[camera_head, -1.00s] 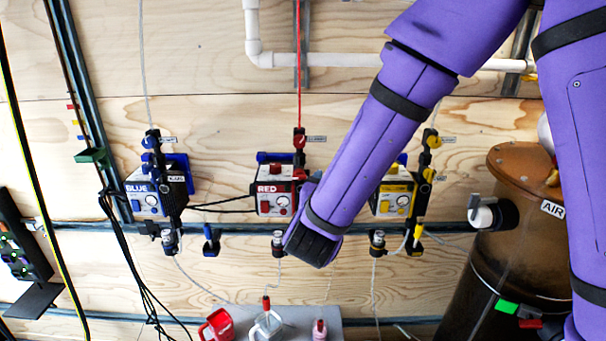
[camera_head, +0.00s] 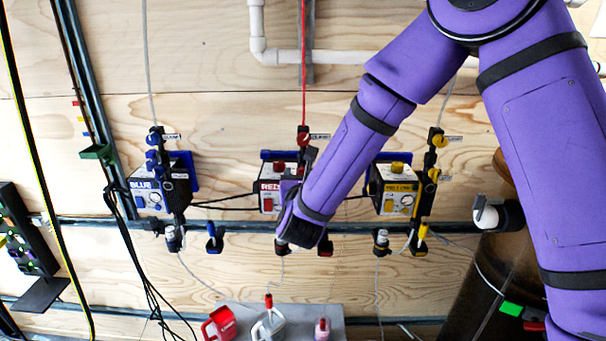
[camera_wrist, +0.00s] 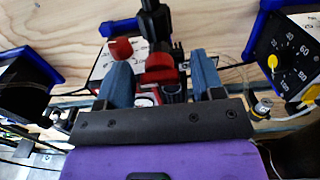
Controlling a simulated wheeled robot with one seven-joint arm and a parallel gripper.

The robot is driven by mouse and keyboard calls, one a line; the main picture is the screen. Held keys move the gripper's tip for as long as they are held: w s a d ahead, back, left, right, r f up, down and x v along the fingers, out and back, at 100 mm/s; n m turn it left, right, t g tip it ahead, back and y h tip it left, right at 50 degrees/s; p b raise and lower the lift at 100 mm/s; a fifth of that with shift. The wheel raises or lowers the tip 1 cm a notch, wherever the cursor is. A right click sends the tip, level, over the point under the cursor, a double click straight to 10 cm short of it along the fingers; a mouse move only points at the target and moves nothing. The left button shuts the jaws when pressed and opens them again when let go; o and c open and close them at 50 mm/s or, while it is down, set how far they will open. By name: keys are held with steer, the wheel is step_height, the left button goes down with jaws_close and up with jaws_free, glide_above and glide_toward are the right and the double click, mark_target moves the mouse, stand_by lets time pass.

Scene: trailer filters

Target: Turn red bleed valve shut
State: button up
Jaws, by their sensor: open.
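The red filter unit (camera_head: 268,190) is on the wall, partly behind my arm. A red valve handle (camera_head: 304,138) shows at the top of its black fitting. In the wrist view, a red valve (camera_wrist: 160,66) on the black fitting appears between the two blue-grey fingers of my gripper (camera_wrist: 160,76). The fingers stand apart, one on each side of it. I cannot tell whether either touches it, nor read a label naming it the bleed valve. A red knob (camera_wrist: 121,48) on the unit shows near the left finger. My gripper's fingers are hidden in the head view.
The blue unit (camera_head: 147,190) is to the left and the yellow unit (camera_head: 392,192) to the right. A dark rail (camera_head: 345,228) runs below them. A red jug (camera_head: 220,323) stands on the grey shelf (camera_head: 335,312) below. Black cables (camera_head: 133,265) hang at left.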

steer(key=shift+w, duration=0.75)
steer(key=shift+c, duration=0.3)
steer(key=c, duration=0.9)
steer(key=shift+o, duration=0.2)
steer(key=shift+m, duration=0.8)
steer(key=o, duration=0.9)
steer(key=shift+s, duration=0.1)
